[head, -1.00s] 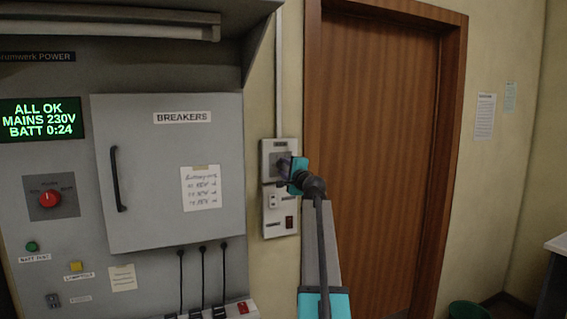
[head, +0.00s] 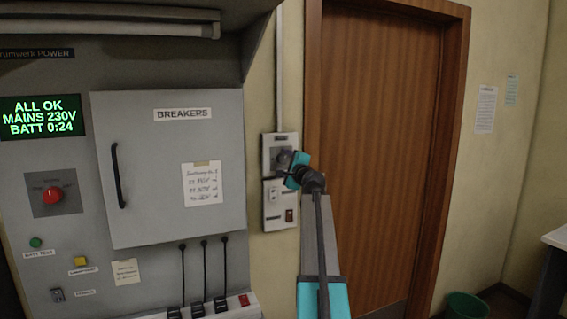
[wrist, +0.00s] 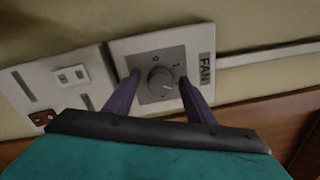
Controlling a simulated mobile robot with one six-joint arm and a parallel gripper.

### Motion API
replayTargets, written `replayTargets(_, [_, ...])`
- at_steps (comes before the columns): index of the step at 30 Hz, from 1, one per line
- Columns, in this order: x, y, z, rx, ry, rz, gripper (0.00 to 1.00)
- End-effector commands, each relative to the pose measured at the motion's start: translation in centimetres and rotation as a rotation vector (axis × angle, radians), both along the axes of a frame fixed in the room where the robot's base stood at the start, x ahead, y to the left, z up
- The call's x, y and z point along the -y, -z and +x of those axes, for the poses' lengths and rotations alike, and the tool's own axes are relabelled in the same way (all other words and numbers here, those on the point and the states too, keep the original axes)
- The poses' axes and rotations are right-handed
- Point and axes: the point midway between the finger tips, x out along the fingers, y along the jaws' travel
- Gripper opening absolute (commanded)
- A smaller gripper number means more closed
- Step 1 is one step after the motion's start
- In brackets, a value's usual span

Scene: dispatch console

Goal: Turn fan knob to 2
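The fan knob (wrist: 161,79) is a round grey dial on a square grey plate, with a FAN label (wrist: 205,69) beside it in the wrist view. My gripper (wrist: 159,80) is open, with its two dark fingers on either side of the knob and a gap to it on each side. I cannot tell how deep the fingertips reach. In the head view the fan panel (head: 280,140) is on the wall left of the door, and my gripper (head: 287,160) is at it, partly covering the knob. The knob's pointer setting is too small to read surely.
Below the fan panel is a second plate (head: 278,218) with a socket and a dark switch. A grey breaker cabinet (head: 225,130) with a handle stands to the left. A brown door (head: 385,130) is right of my arm. A conduit (head: 279,70) runs up from the panel.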

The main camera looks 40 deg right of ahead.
Motion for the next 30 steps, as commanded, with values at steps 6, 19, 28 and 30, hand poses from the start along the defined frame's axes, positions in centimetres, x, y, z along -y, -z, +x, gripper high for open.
replayTargets(6, [0.0, 0.0, 0.0, -0.001, 0.001, -0.001, 0.5])
replayTargets(19, [-0.7, 0.1, -1.7, 0.0, 0.003, -0.002, 0.5])
replayTargets(28, [-2.1, 0.5, -4.8, 0.0, 0.001, -0.002, 0.5])
replayTargets(30, [-2.5, 0.5, -5.6, 0.0, 0.003, -0.002, 0.5])
